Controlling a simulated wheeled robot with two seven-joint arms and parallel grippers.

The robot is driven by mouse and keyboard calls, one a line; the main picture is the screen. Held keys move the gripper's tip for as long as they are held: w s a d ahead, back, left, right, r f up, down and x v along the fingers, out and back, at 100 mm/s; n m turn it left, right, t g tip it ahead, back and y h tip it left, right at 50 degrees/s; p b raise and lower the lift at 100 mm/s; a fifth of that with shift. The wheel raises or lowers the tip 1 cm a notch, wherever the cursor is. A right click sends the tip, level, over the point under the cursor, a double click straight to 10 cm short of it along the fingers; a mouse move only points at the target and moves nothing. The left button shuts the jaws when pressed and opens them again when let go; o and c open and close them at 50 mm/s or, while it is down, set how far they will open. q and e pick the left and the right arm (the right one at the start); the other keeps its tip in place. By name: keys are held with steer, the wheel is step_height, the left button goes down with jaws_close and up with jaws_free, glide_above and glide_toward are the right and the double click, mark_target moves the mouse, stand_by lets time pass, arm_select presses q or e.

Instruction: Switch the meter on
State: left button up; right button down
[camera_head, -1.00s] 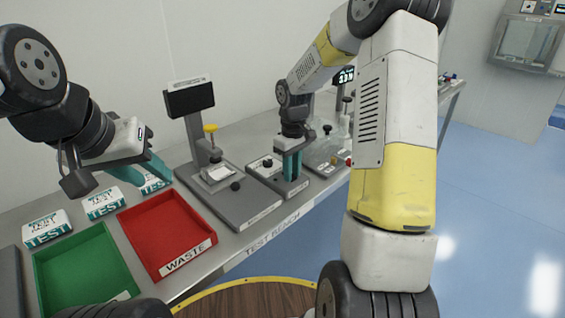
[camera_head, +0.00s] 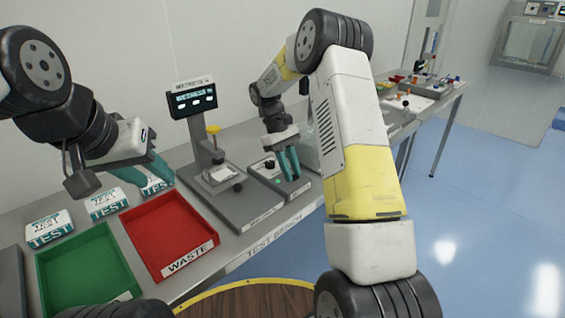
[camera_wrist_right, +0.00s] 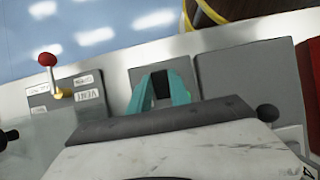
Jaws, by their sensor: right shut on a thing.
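The meter (camera_head: 192,101) stands on a grey base (camera_head: 235,205) on the test bench, its screen lit with pale text. A small grey box (camera_head: 297,192) lies to its right, with a black knob (camera_head: 270,165) and a small green light (camera_head: 278,181). My right gripper (camera_head: 290,176) reaches down onto this box. In the right wrist view its teal fingers (camera_wrist_right: 160,98) are shut on a dark part (camera_wrist_right: 160,84) of the box, mostly hidden between them. My left gripper (camera_head: 146,178) is open and empty above the test boxes, left of the meter.
The red waste tray (camera_head: 210,238) and green tray (camera_head: 50,262) lie at the bench's left front. White-and-teal test boxes (camera_head: 50,229) stand behind them. A red-ball lever (camera_wrist_right: 47,60) stands beside the grey box in the right wrist view. More equipment (camera_head: 420,85) stands further right.

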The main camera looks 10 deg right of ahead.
steer(key=c, duration=1.2)
jaws_free()
steer(key=v, duration=0.7)
steer(key=shift+w+a+r, duration=0.1)
steer(key=shift+w+r, duration=0.1)
steer(key=shift+r, duration=0.1)
